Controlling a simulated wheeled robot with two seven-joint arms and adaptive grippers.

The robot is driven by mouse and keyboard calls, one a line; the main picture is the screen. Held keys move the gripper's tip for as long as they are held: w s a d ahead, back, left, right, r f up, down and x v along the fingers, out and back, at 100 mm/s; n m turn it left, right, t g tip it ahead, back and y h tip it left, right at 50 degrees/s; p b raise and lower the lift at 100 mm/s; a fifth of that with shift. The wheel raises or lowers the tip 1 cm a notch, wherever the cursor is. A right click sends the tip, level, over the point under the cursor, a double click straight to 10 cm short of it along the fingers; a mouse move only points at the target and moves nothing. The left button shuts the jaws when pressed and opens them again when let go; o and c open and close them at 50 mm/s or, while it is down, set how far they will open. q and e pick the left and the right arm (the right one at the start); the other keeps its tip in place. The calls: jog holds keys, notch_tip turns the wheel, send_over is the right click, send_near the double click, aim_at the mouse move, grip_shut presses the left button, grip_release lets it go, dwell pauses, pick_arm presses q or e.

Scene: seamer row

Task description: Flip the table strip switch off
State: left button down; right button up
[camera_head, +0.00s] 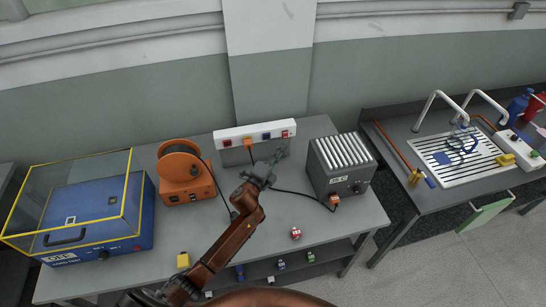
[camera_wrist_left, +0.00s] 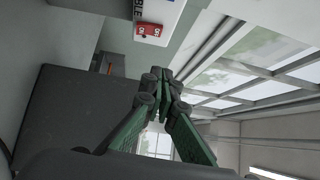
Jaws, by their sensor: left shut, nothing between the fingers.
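The white table strip (camera_head: 232,134) is fixed at the back of the grey table. It carries sockets and a red switch (camera_head: 285,134) at its right end. In the left wrist view the strip (camera_wrist_left: 172,8) shows at the top, with the red switch (camera_wrist_left: 148,30) at its end; which way the rocker is tilted is too small to tell. My left gripper (camera_head: 279,155) is shut and empty, just below and in front of the red switch. Its fingertips also show in the left wrist view (camera_wrist_left: 162,75), apart from the switch. My right gripper is not in view.
An orange reel (camera_head: 181,168) and a blue tester (camera_head: 95,215) under a clear yellow-edged cover stand to the left. A grey finned box (camera_head: 343,165) stands close on the right, with a black cable. The front of the table (camera_head: 250,255) is mostly clear.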

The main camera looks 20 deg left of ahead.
pick_arm(q)
jog(key=s, duration=0.2)
jog(key=s+a, duration=0.1)
jog(key=s, duration=0.2)
jog(key=shift+s+a+r, duration=0.1)
jog(key=shift+s+r, duration=0.1)
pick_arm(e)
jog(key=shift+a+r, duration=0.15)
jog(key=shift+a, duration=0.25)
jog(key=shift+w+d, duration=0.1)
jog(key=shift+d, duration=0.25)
